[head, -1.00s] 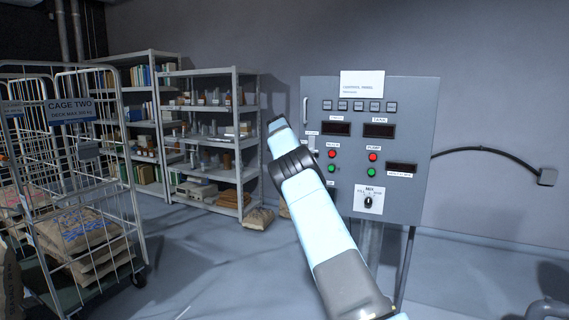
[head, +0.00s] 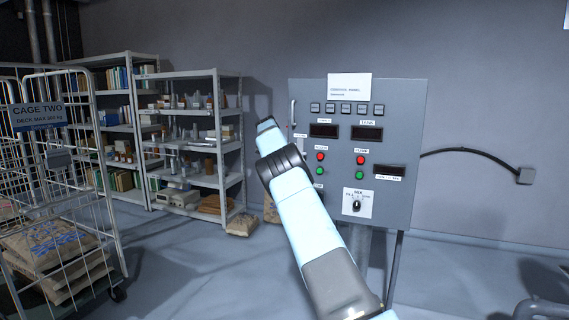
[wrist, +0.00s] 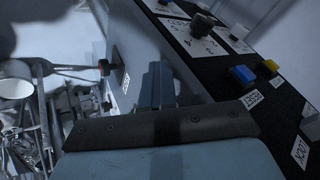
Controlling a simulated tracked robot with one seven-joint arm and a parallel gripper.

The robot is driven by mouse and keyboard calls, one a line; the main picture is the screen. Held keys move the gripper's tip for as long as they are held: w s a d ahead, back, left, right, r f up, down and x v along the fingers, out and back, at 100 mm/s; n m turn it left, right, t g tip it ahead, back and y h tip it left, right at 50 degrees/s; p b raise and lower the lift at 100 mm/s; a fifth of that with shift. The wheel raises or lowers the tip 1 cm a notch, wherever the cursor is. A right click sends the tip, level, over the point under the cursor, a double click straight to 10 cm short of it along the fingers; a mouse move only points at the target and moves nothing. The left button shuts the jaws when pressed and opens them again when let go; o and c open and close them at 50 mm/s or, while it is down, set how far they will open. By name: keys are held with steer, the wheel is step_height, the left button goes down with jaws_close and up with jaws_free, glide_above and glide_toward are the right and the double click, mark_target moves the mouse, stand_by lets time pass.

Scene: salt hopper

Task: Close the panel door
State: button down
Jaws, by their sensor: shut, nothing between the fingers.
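The grey control panel (head: 395,110) stands upright in the head view, right of the middle. Its front carries displays, red and green buttons and a mix dial, with a pale upright handle (head: 292,113) at the upper left edge. The front looks flat, and I cannot tell if the door stands ajar. My arm covers part of its lower left and hides my gripper there. In the wrist view my gripper (wrist: 160,85) is shut and empty, close beside a black strip (wrist: 215,75) with a dial and blue and yellow buttons. I cannot tell whether it touches.
A wire cage trolley (head: 112,215) with sacks stands at the left. Shelves (head: 243,150) line the wall behind, with a sack (head: 242,225) on the floor. A black cable (head: 470,150) leaves the panel's right side. Floor in front of the shelves is clear.

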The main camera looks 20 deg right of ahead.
steer(key=s+a+r, duration=0.4)
steer(key=a+r, duration=0.4)
steer(key=s+d+r+n+y, duration=0.1)
steer(key=s+d+r+n, duration=0.2)
steer(key=s, duration=0.4)
steer(key=s+d+r+y, duration=0.2)
steer(key=s+d+r, duration=0.1)
steer(key=s+r, duration=0.3)
steer(key=s+a+r+n+y, duration=0.15)
steer(key=s+n, duration=0.35)
steer(key=s, duration=1.2)
steer(key=s+a+f+n, duration=0.3)
steer(key=s+f+n, duration=0.1)
steer(key=s, duration=0.8)
steer(key=s+a+f+n+t+y, duration=0.1)
steer(key=s+a+f+n, duration=0.2)
steer(key=s, duration=1)
steer(key=s+a+f+n, duration=0.3)
steer(key=s+f+n, duration=0.2)
steer(key=s, duration=0.7)
steer(key=shift+s+a+f+t, duration=0.25)
steer(key=shift+s+f+t, duration=0.05)
steer(key=shift+s+f, duration=0.1)
